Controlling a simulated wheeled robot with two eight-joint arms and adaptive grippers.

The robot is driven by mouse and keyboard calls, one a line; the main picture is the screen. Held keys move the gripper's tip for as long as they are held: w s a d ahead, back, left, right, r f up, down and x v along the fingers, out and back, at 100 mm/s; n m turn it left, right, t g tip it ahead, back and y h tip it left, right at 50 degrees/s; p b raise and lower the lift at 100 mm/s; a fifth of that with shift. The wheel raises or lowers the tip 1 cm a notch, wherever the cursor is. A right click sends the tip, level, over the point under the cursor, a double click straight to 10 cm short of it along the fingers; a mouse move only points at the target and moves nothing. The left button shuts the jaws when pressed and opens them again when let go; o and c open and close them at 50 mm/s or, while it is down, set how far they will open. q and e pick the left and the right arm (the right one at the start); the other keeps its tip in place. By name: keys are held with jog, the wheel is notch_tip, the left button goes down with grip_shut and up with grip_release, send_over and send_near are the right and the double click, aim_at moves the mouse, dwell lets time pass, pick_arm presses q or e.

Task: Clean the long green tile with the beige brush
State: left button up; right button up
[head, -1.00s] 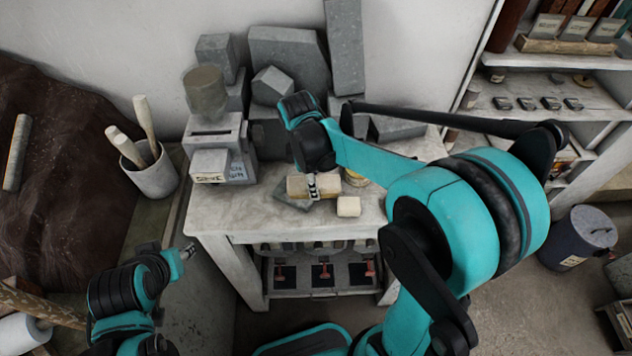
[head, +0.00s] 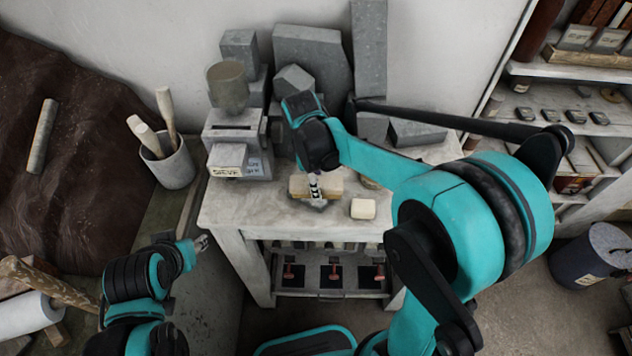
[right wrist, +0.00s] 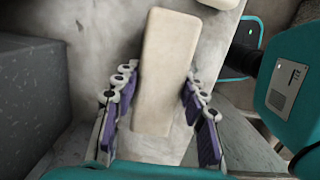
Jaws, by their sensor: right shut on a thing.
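My right gripper (head: 315,190) is shut on the beige brush (head: 331,184), a pale rectangular block low over the worktable. In the right wrist view the brush (right wrist: 165,70) lies lengthwise between the purple-padded fingers (right wrist: 160,95).
A small cream block (head: 363,209) sits right of the brush on the worktable (head: 240,205). Grey plaster blocks (head: 302,55) and a box labelled SIEVE (head: 228,158) stand behind. A pot of tools (head: 172,168) stands left. The table's front left is clear.

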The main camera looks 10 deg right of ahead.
aim_at(331, 182)
jog(key=shift+s+d, duration=0.3)
jog(key=shift+d, duration=0.7)
jog(key=shift+s+d, duration=0.25)
jog(key=shift+d, duration=0.75)
jog(key=shift+a, duration=0.15)
jog(key=shift+w+a, duration=0.2)
jog(key=shift+a, duration=0.5)
jog(key=shift+w+a, duration=0.25)
jog(key=shift+a, duration=0.45)
jog(key=shift+w+a, duration=0.2)
jog(key=shift+a, duration=0.5)
jog(key=shift+d, duration=0.1)
jog(key=shift+s+d+r+p, duration=0.2)
jog(key=shift+d+r+p, duration=0.1)
jog(key=shift+d+r, duration=0.15)
jog(key=shift+s+d+r+p, duration=0.15)
jog(key=shift+d+r+p, duration=0.15)
jog(key=shift+d, duration=0.35)
